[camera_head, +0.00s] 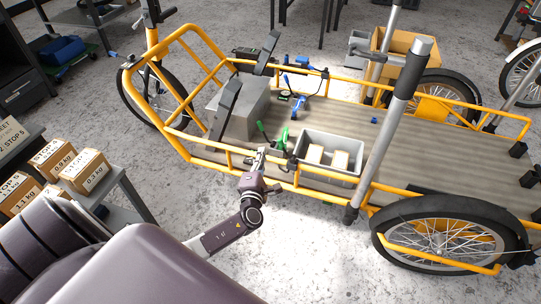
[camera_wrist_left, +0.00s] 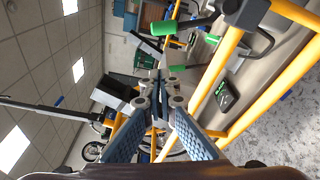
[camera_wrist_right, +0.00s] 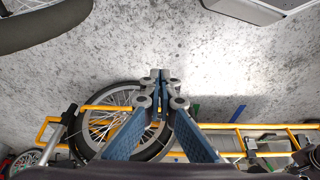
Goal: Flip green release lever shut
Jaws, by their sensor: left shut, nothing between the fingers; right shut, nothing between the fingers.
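Green lever parts show on the near rail of the yellow cargo bike in the head view: a bright green piece (camera_head: 284,137) and a darker green grip (camera_head: 262,128) just left of it. In the left wrist view a green grip (camera_wrist_left: 163,27) on a dark rod is above the fingertips, with another green piece (camera_wrist_left: 178,68) closer to them. My left gripper (camera_head: 261,157) is shut and empty beside the near rail, just below the green parts; its fingertips meet in its wrist view (camera_wrist_left: 160,85). I cannot tell whether it touches the lever. My right gripper (camera_wrist_right: 160,76) is shut and empty over bare floor.
The yellow frame rail (camera_head: 345,180) runs along the near side of the bed. Blue-handled parts (camera_head: 298,101) lie farther back. Cartons (camera_head: 87,171) stand at left.

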